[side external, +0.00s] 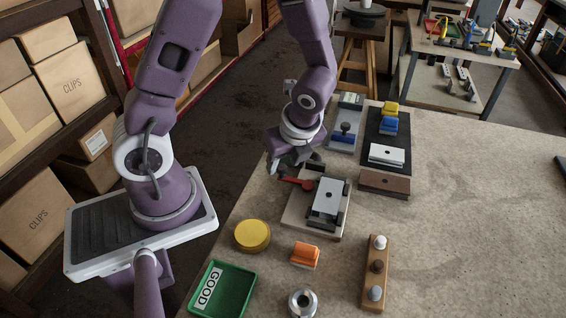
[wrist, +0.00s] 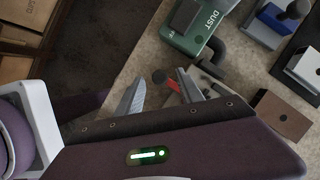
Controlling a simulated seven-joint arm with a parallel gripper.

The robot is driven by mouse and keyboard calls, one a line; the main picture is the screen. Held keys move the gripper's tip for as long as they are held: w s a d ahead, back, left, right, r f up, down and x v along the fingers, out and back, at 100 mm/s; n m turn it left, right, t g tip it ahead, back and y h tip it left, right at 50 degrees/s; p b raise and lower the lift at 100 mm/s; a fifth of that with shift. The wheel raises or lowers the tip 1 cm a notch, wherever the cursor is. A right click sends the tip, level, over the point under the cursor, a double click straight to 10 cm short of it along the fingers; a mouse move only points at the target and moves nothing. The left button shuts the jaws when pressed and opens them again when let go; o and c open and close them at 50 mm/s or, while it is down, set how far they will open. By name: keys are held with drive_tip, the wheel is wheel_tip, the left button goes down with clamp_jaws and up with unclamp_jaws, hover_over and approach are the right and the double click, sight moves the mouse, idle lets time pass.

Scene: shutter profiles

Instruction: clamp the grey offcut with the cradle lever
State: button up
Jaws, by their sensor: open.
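The grey offcut (side external: 328,196) lies flat in the cradle (side external: 301,222) on the table, a dark hole in its face. The cradle's red lever (side external: 297,183) points out to the left; it also shows in the wrist view (wrist: 174,85), with a dark round knob (wrist: 158,76) near its end. My gripper (side external: 292,170) is open and empty above the lever's end. In the wrist view its fingers (wrist: 161,76) stand either side of the knob; I cannot tell whether they touch it. The offcut is not clearly visible in the wrist view.
A brown block (side external: 385,182) and a dark mat (side external: 373,133) with a white block (side external: 387,154) lie behind. A green DUST unit (wrist: 198,24) stands near the fingers. A yellow disc (side external: 252,235), orange block (side external: 305,255) and green GOOD tray (side external: 237,294) sit in front.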

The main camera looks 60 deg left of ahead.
drive_tip(key=shift+a+f, duration=0.2)
drive_tip(key=shift+f, duration=0.4)
clamp_jaws()
idle(1.0)
